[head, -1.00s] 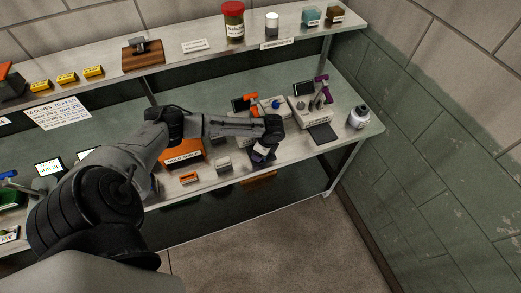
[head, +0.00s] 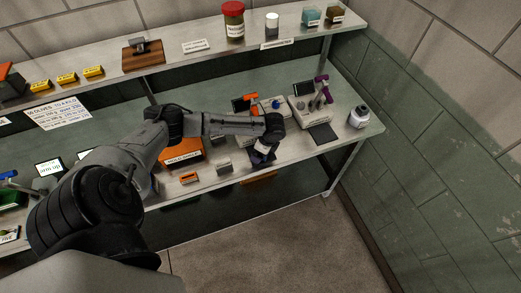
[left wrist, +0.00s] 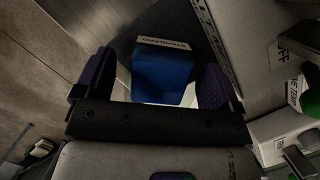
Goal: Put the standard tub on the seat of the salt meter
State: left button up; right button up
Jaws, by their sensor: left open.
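In the left wrist view, a blue tub (left wrist: 163,75) with a white label that seems to read "STANDARD" lies between the two purple-padded fingers of my left gripper (left wrist: 150,82). The gripper is open, with the tub apparently between its fingers; I cannot tell whether either pad touches it. In the head view my left gripper (head: 262,157) points down at the front edge of the lower shelf, and my wrist hides the tub. Two bench devices stand behind it, one with an orange handle (head: 253,101), one with a purple handle (head: 321,92).
An orange labelled box (head: 183,152) and a small white block (head: 223,165) stand left of my gripper. A dark pad (head: 323,132) and a white bottle (head: 359,118) are at right. The upper shelf (head: 210,35) holds a red-lidded jar (head: 233,22).

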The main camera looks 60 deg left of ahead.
pick_arm(q)
jog(key=v, duration=1)
jog(key=shift+d+r+p, duration=0.3)
jog(key=shift+d+p, duration=0.05)
jog(key=shift+p, duration=0.05)
jog(key=s+d+f+t+h, duration=0.1)
jog(key=s+d+f, duration=0.3)
jog(key=d, duration=0.6)
jog(key=s+d+f+t+h, duration=0.2)
jog(key=s+d+f, duration=0.25)
jog(key=d, duration=0.45)
jog(key=s+d+r+n+t, duration=0.1)
jog(key=s+d+r+n, duration=0.1)
jog(key=s+n, duration=0.2)
jog(key=s+d+r+n+t, duration=0.1)
jog(key=s+n, duration=0.3)
jog(key=s, duration=0.4)
jog(key=shift+s+d+r+n+t, duration=0.3)
jog(key=shift+s+d+r, duration=0.1)
jog(key=shift+d, duration=0.1)
